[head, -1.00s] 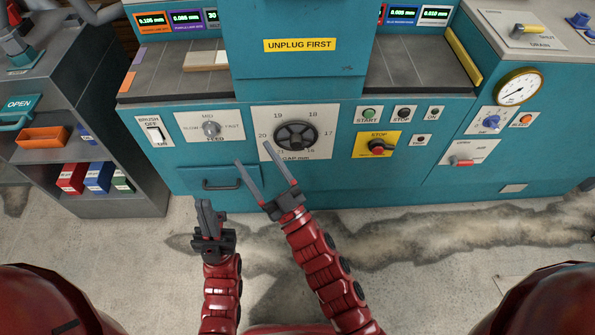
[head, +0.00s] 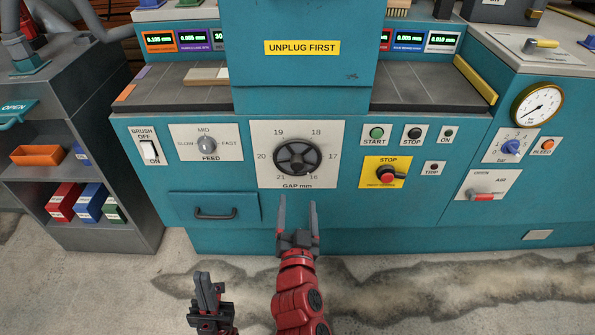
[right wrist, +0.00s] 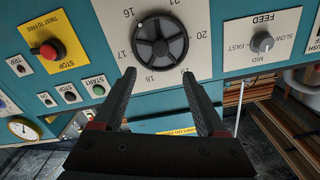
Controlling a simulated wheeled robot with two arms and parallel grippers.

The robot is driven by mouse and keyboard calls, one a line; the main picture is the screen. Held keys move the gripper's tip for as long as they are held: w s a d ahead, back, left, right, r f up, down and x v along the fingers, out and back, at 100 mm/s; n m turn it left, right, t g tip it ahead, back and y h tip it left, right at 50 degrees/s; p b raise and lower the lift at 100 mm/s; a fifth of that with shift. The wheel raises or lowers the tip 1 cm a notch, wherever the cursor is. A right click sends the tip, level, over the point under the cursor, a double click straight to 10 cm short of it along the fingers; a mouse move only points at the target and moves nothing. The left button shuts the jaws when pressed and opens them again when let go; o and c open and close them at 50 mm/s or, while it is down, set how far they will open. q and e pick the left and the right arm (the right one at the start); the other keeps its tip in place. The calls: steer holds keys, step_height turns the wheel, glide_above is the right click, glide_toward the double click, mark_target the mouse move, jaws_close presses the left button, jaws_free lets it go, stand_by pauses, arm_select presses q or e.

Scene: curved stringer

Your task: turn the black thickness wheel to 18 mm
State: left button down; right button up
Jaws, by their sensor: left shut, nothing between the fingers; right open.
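The black thickness wheel (head: 297,157) sits on a pale GAP mm plate (head: 267,135) numbered 16 to 21. In the right wrist view the wheel (right wrist: 160,41) appears upside down, with a small pale mark at its rim on the side of 16. My right gripper (head: 297,204) is open and empty, just below the wheel in the head view. Its fingers (right wrist: 159,74) point toward the wheel in the right wrist view and look apart from it. My left gripper (head: 203,275) is shut and empty, lower and to the left.
A yellow plate with a red stop button (head: 386,178) is right of the wheel. The FEED knob (head: 206,144) is to its left. A drawer handle (head: 215,213) sticks out at lower left. A shelf unit (head: 130,222) stands further left.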

mark_target(298, 166)
steer(key=w, duration=1.2)
steer(key=shift+w+b, duration=0.2)
steer(key=shift+b, duration=0.1)
jaws_close()
